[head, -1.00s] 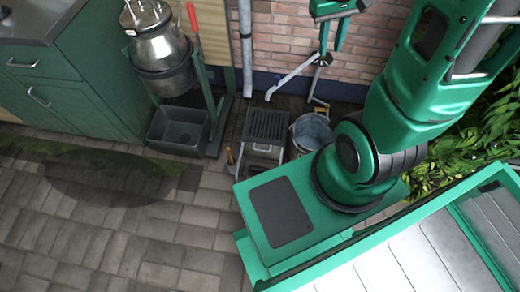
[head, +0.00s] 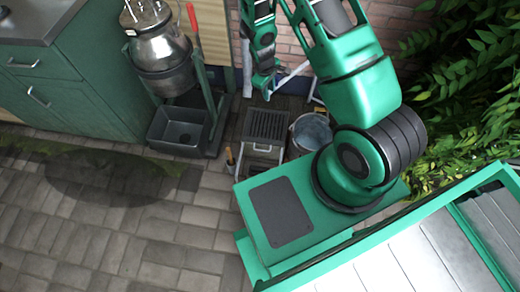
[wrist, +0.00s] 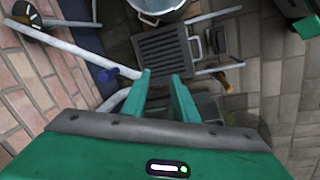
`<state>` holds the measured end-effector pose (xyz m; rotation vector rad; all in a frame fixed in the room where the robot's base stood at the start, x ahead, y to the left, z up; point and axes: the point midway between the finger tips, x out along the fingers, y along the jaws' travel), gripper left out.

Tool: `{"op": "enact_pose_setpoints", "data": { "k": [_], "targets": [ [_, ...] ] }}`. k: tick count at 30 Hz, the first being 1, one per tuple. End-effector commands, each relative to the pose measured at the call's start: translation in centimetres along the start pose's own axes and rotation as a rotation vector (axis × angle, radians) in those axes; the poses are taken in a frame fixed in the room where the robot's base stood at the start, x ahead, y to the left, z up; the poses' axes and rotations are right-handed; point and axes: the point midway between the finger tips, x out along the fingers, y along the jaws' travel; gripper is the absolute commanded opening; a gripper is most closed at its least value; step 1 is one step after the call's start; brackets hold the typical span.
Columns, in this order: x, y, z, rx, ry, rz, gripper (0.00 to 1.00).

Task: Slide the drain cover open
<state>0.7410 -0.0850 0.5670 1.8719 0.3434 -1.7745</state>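The drain cover (head: 267,125) is a dark slatted grate at ground level near the wall, with a pale frame in front of it. It also shows in the wrist view (wrist: 163,48), with a light handle-like loop (wrist: 196,47) at its right edge. My gripper (head: 264,90) hangs at the wall side of the grate in the head view. In the wrist view my gripper (wrist: 160,75) has its two green fingers apart with nothing between them, and the grate lies beyond the tips. I see no contact. What lies beneath the grate is hidden.
A metal bucket (head: 311,131) stands right of the grate. A dark basin (head: 180,130) and a metal churn on a green stand (head: 160,50) are to its left. A pale pipe (wrist: 80,50) runs near my fingers in the wrist view.

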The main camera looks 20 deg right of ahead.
Motion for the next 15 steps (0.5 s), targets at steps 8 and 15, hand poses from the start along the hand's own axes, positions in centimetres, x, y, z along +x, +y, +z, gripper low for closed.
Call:
{"op": "enact_pose_setpoints", "data": {
  "k": [8, 15],
  "targets": [
    [10.4, -6.6, -0.4, -0.202, 0.031, -0.007, 0.26],
    [18.2, -12.4, 1.2, -0.354, 0.065, -0.018, 0.26]
  ]
}}
